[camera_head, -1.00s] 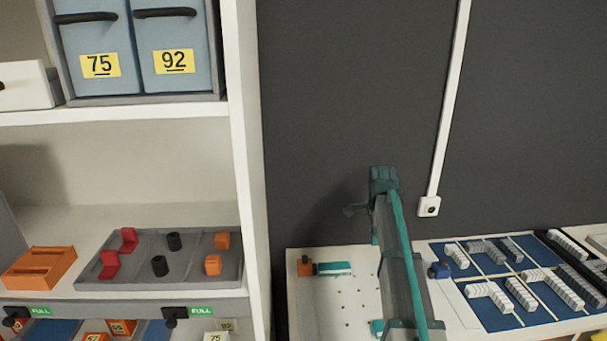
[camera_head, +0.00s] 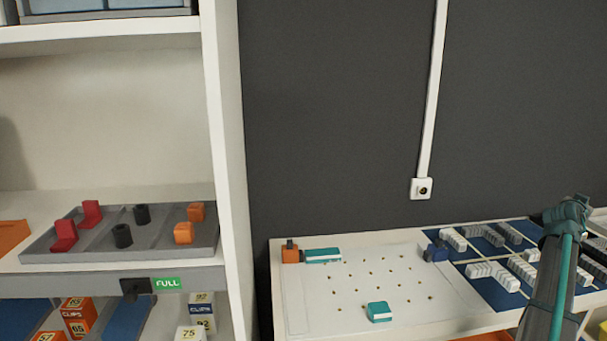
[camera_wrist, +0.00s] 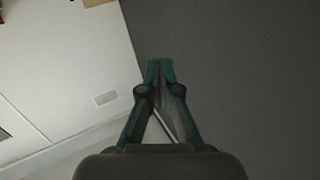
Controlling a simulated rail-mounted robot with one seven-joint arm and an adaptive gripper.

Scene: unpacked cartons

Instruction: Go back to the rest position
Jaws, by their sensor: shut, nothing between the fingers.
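My gripper (camera_wrist: 160,64) shows in the wrist view with its two teal fingertips together and nothing between them. It is over a plain dark grey area beside a pale surface, clear of any object. In the head view my arm is at the lower right, in front of the blue tray with white parts. The gripper's fingers cannot be made out in that view.
Blue trays (camera_head: 500,290) hold several white parts. Left, a shelf bears a grey tray (camera_head: 75,243) with red, black and orange parts; small boxes stand below.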

